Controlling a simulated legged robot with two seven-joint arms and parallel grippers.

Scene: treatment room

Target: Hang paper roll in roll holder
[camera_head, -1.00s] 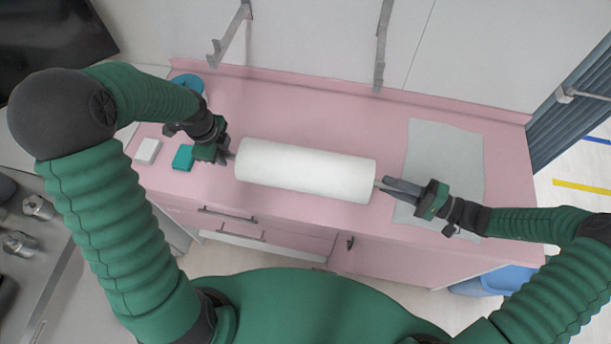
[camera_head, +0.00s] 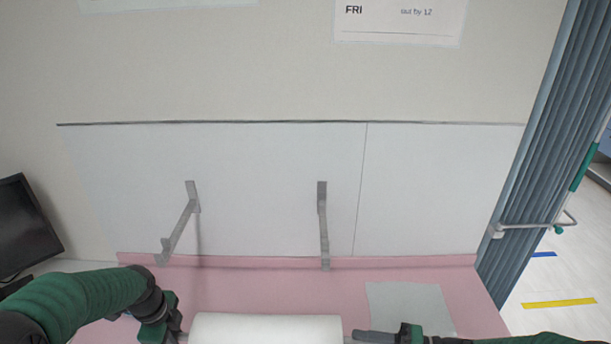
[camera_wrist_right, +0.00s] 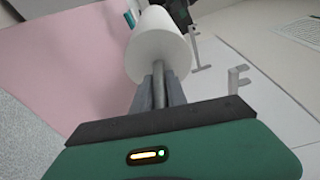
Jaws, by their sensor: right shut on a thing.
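The white paper roll (camera_head: 265,328) lies level across the bottom edge of the head view, its lower part cut off. A thin rod sticks out of its ends. My right gripper (camera_head: 372,337) is at the roll's right end. In the right wrist view the fingers of my right gripper (camera_wrist_right: 158,88) are shut on the rod, just short of the roll (camera_wrist_right: 160,45). My left gripper (camera_head: 178,335) is at the roll's left end; its fingertips are too cut off to judge. The roll holder is two grey wall brackets, left (camera_head: 182,225) and right (camera_head: 323,225), both empty.
Below the brackets is a pink counter (camera_head: 230,285) with a grey sheet (camera_head: 408,305) at right. A dark monitor (camera_head: 25,230) stands at left. A blue-grey curtain (camera_head: 530,150) and a rail (camera_head: 535,226) are at right. The wall between the brackets is clear.

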